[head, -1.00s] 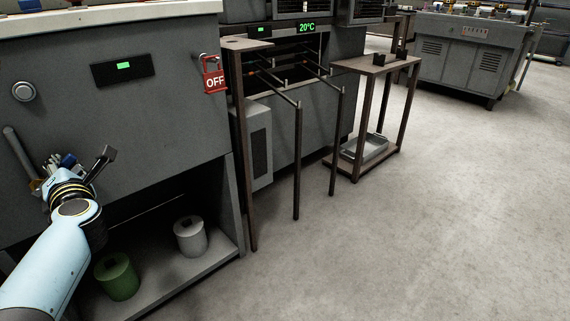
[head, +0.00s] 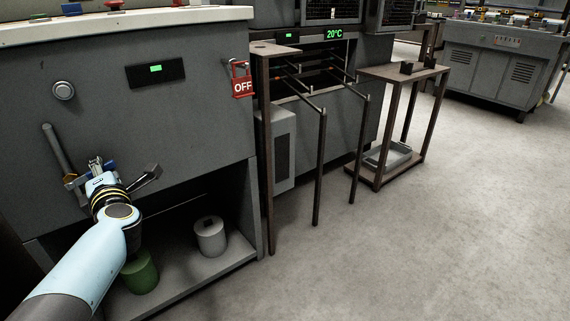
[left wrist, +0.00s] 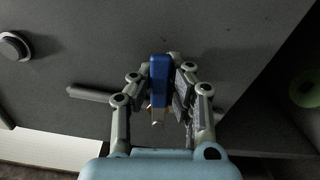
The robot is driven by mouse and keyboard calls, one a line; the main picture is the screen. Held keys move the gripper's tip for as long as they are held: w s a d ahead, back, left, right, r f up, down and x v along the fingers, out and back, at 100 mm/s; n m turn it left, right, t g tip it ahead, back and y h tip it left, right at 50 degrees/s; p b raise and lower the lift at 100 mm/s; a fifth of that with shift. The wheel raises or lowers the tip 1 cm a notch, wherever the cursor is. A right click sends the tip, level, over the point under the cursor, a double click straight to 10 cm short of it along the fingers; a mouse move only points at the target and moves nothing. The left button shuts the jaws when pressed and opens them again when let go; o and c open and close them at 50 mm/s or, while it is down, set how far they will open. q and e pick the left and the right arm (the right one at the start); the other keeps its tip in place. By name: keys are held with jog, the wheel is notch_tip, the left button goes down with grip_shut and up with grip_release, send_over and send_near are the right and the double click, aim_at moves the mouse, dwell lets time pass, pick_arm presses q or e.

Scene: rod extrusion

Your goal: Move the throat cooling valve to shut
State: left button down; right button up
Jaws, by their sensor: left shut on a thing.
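The valve's blue handle (left wrist: 159,78) shows in the left wrist view, between the fingers of my left gripper (left wrist: 162,88). It lies roughly crosswise to the grey pipe (left wrist: 92,95) there. My left gripper is shut on this handle. In the head view my left gripper (head: 96,170) is at the front of the grey cabinet (head: 190,115), beside the lower end of the slanted pipe (head: 56,150). The handle is mostly hidden by the gripper in that view. My right gripper is not in view.
A red OFF lock (head: 242,80) hangs at the cabinet's right edge. A dark rod stand (head: 320,165) is to the right. Floor is clear at right.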

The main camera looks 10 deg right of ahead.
pick_arm(q)
jog(key=shift+f+m, duration=0.25)
jog(key=shift+m, duration=0.05)
jog(key=shift+f+m, duration=0.2)
jog(key=shift+m, duration=0.1)
jog(key=c, duration=1.8)
grip_release()
jog(key=shift+f, duration=0.1)
jog(key=o, duration=0.5)
jog(key=shift+o, duration=0.2)
jog(key=v, duration=0.7)
jog(key=shift+s+d, duration=0.2)
jog(key=shift+s, duration=0.05)
